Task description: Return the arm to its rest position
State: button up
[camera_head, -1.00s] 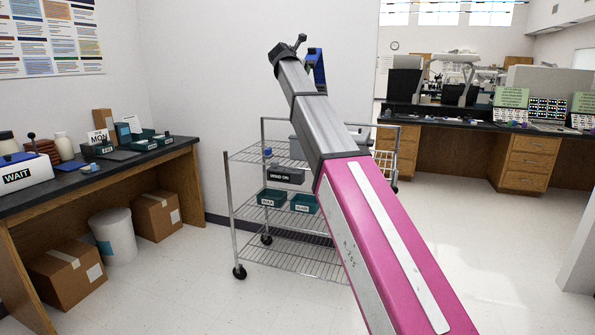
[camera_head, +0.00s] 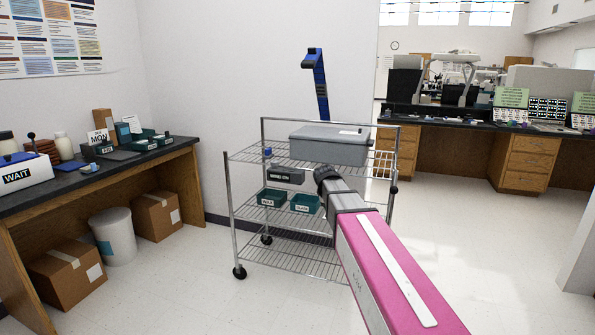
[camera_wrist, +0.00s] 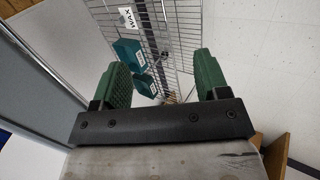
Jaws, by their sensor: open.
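My arm, pink with a white stripe and a grey forward section, reaches from the bottom right of the head view toward the wire cart (camera_head: 285,262). My gripper shows in the wrist view (camera_wrist: 158,85) with two green fingers spread wide apart and nothing between them. In the head view the fingers cannot be made out; the end of the arm is in front of the cart's middle level. Part of the cart behind the arm is hidden.
The cart bears a grey lidded bin (camera_head: 328,147) on top and two teal bins (camera_head: 271,197) (camera_head: 304,203) below. A blue upright device (camera_head: 316,82) stands behind. A dark-topped bench (camera_head: 100,175) is at left; open floor (camera_head: 480,235) is at right.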

jog(key=s+d+f+m+g+y, duration=0.1)
jog(key=s+d+f+m+g, duration=0.1)
jog(key=s+f+m, duration=0.4)
jog(key=s+d+f+m+g+y, duration=0.2)
jog(key=s+f+m, duration=0.5)
jog(key=s+f, duration=0.8)
jog(key=s+d+g, duration=0.1)
jog(key=s, duration=0.4)
jog(key=shift+s+f+g, duration=0.25)
jog(key=shift+f+g, duration=0.15)
